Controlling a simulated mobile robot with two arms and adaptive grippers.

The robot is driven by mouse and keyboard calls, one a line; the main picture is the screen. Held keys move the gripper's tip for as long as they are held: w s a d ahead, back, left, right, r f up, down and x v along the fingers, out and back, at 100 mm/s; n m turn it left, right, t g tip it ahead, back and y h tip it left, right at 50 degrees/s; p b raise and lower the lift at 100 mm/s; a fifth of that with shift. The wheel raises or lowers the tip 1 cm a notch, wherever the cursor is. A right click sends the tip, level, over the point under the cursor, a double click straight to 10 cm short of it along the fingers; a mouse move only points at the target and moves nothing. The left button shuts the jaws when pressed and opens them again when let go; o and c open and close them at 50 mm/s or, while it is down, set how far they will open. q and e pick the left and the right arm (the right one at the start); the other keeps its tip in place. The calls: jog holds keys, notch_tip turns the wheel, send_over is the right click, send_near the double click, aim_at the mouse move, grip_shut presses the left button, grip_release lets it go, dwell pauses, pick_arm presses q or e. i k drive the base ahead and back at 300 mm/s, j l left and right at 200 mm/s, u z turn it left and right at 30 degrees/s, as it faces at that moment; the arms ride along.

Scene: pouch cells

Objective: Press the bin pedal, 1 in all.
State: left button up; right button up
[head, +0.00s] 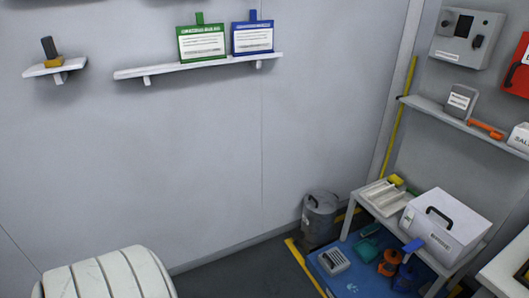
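A dark grey round bin (320,216) with a lid and a handle stands on the floor in the corner, right of the middle in the head view. Its lid looks shut. I cannot make out a pedal at its foot. Neither of my grippers shows in the head view.
A low white bench (366,205) right of the bin carries a tray and a white case (440,226). A blue mat (347,279) with tools lies below. Yellow floor tape (305,268) runs before the bin. A white ribbed rounded object (105,278) is at lower left.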

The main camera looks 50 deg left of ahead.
aim_at(296, 234)
jog(key=u, duration=1.25)
